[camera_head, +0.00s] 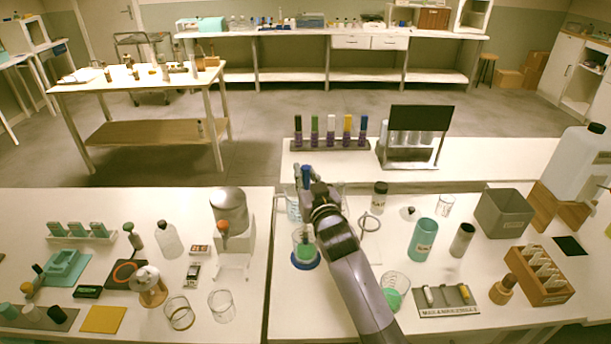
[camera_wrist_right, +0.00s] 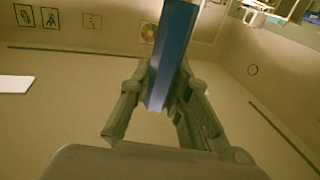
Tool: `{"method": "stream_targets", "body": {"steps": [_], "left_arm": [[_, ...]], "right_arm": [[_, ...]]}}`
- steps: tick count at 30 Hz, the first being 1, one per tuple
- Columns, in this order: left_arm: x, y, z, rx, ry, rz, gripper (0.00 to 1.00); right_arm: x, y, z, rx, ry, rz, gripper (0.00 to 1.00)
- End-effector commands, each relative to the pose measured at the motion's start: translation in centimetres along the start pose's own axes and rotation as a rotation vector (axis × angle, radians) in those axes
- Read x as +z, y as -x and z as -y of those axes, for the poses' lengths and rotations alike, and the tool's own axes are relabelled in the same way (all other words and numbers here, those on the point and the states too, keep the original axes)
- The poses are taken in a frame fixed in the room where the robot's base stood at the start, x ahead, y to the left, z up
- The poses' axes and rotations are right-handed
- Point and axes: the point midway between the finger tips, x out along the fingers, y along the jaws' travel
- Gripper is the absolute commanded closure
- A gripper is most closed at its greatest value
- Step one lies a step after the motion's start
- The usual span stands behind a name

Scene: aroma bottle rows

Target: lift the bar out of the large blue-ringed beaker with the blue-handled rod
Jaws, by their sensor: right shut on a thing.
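The blue handle (camera_head: 306,174) of the rod stands up at my right gripper (camera_head: 306,188). In the right wrist view the jaws (camera_wrist_right: 160,105) are shut on this blue handle (camera_wrist_right: 174,50). The large blue-ringed beaker (camera_head: 306,260), a clear vessel with green contents and a blue ring around its base, stands just in front of and below the gripper. The gripper and wrist hide part of the area above it. I cannot make out the rod's lower end or the bar. My left gripper is not in view.
A green-filled glass (camera_head: 391,298) and a tray with small tools (camera_head: 447,311) stand to the right of my arm. A teal cylinder (camera_head: 422,240) stands beyond. A rack of coloured tubes (camera_head: 330,145) is behind. The counter left of the beaker ends at a gap.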

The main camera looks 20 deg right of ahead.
Motion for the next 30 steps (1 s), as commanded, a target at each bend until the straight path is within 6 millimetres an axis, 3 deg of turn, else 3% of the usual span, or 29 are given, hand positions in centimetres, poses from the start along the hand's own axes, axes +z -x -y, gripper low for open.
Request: {"method": "stream_targets", "body": {"steps": [30], "left_arm": [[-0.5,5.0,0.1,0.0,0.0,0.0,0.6]], "right_arm": [[-5.4,0.0,0.0,0.0,-0.001,-0.001,1.0]]}}
